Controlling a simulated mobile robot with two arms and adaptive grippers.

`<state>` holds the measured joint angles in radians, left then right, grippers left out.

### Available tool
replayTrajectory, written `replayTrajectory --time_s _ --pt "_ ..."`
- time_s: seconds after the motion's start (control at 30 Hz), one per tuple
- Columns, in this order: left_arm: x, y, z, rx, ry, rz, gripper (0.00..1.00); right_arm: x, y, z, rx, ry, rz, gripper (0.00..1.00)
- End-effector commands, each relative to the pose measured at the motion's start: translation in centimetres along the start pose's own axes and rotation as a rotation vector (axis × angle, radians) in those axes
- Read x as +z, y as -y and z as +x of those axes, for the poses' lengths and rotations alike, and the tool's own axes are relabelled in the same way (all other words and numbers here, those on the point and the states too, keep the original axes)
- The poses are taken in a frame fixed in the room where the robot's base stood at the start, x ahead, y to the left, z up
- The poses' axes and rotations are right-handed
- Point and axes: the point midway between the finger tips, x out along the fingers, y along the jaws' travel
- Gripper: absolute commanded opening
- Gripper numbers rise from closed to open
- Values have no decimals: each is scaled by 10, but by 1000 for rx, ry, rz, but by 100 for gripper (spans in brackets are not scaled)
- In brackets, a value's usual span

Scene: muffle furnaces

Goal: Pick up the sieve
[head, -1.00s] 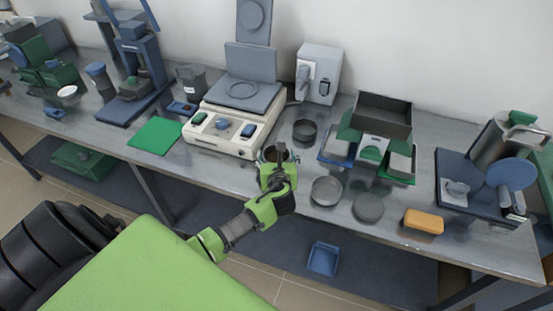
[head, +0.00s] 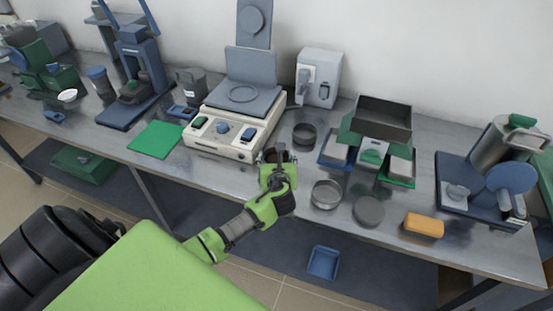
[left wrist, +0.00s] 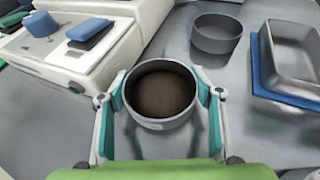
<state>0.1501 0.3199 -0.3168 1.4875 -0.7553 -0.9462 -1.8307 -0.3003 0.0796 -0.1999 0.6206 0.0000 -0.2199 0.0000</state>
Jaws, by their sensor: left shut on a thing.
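The sieve (left wrist: 160,122) is a round grey ring with a brown inside, seen from above in the left wrist view. My left gripper (left wrist: 161,90) is shut on it, with one finger on each side of its wall. In the head view the sieve (head: 277,154) shows partly behind my left gripper (head: 275,160), at the bench's front, below the balance. I cannot tell whether its bottom is clear of the bench. My right gripper is not in view.
The cream balance (head: 232,136) stands just behind and left. A dark ring (head: 304,132) is behind right, a light grey ring (head: 326,194) and a grey disc (head: 368,209) are at right. An orange block (head: 424,224) lies near the front edge (head: 470,262).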

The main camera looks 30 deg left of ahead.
Motion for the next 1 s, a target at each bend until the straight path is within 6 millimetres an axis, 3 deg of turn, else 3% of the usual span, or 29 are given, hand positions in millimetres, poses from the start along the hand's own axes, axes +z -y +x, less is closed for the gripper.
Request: replayTrajectory --time_s 0.17,0.47,0.7,1.0 --pt "26 1 -10 -4 6 -3 25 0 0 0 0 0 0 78" --pt "60 10 -78 -7 4 -5 25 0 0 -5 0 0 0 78" --pt "59 19 -139 -5 1 -3 25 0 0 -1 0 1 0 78" --pt "61 23 -173 -2 1 -2 25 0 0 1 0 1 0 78"
